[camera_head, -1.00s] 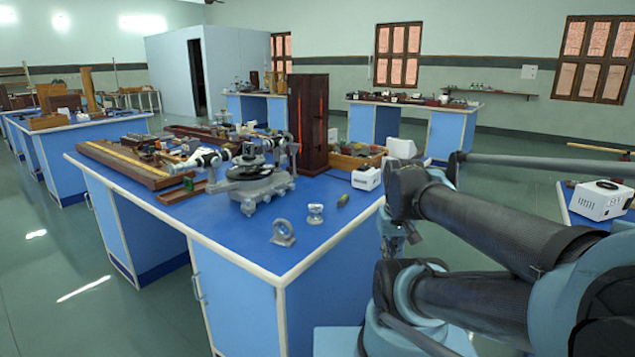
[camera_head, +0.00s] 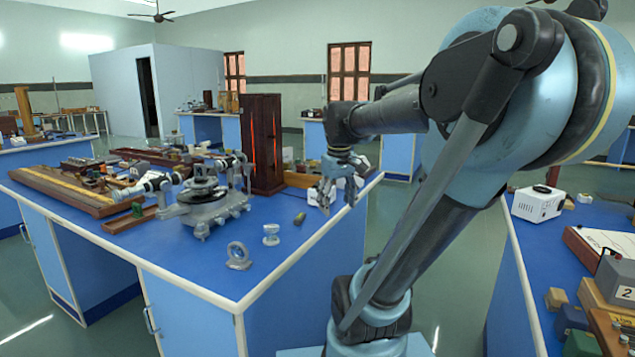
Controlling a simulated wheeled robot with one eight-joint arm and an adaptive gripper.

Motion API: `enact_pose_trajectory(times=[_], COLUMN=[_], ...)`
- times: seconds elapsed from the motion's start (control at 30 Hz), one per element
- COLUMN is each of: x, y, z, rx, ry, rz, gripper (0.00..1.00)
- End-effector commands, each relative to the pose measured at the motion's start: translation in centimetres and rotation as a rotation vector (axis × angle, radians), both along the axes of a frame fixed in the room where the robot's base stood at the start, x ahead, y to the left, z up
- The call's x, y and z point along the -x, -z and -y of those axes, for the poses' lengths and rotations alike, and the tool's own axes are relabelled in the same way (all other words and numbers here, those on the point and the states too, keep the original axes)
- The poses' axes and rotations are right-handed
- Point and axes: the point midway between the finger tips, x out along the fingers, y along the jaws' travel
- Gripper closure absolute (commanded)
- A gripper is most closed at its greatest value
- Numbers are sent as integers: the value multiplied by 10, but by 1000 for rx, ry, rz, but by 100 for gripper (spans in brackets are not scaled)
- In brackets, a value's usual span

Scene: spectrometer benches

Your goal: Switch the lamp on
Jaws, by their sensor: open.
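No part is plainly marked as the lamp. A tall dark wooden housing (camera_head: 263,145) with orange-red vertical streaks stands upright at the back of the near blue bench; I cannot tell whether the streaks are lamp light. A small white box (camera_head: 312,197) sits near the bench's right edge, mostly hidden behind my gripper; any switch on it is too small to see. My gripper (camera_head: 338,193) is open, fingers pointing down, in front of this box in the picture. I cannot tell whether it touches it.
A grey spectrometer (camera_head: 203,205) stands left of my gripper. A metal ring on a foot (camera_head: 238,256) and a small glass piece (camera_head: 271,234) stand near the bench's front corner. Another bench at right holds a white instrument (camera_head: 538,203). The bench front is fairly clear.

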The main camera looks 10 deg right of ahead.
Motion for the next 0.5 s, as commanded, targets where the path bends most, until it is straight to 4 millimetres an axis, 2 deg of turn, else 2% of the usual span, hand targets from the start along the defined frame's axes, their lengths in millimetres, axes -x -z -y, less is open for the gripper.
enact_pose_trajectory(times=[0.03, 0.2, 0.5], x=[-12, -50, -117], y=[-11, -41, -86], z=[-1, -3, -8], rx=[5, 25, 59], ry=[-21, -103, -243], rz=[-2, -12, -32], gripper=[37, 37, 37])
